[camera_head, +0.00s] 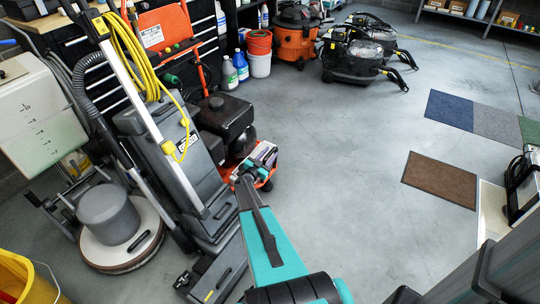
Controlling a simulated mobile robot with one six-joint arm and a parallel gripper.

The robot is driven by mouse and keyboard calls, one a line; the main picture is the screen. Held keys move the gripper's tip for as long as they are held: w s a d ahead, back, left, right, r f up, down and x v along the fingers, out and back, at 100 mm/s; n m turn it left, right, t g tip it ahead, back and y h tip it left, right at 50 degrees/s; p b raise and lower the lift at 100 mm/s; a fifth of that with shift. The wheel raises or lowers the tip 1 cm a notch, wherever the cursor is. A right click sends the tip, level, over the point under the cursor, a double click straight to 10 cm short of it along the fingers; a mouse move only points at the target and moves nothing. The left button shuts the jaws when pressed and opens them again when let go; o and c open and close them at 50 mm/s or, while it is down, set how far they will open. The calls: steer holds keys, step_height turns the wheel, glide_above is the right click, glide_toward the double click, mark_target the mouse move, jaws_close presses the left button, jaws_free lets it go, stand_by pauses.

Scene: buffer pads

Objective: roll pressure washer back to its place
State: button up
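The pressure washer (223,114) appears to be the machine with a black engine, an orange frame and an upright orange panel with a white label. It stands among other machines in front of a dark drawer cabinet. A grey upright floor machine hides its left side. A teal and black body in front hides part of its lower front.
The grey upright machine (178,150) and a round floor polisher (108,214) crowd the left. The teal body (272,250) fills the bottom middle. An orange vacuum (297,36) and black machines (352,60) stand at the back. Open floor lies right of centre, near a brown mat (440,180).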

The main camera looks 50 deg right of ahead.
steer(key=shift+r+p, duration=0.35)
steer(key=shift+r, duration=1.25)
steer(key=shift+s+a+r, duration=0.2)
steer(key=shift+a, duration=0.05)
steer(key=s+a+r+p, duration=0.1)
steer(key=s+a, duration=1)
steer(key=shift+r, duration=0.15)
steer(key=shift+w, duration=0.1)
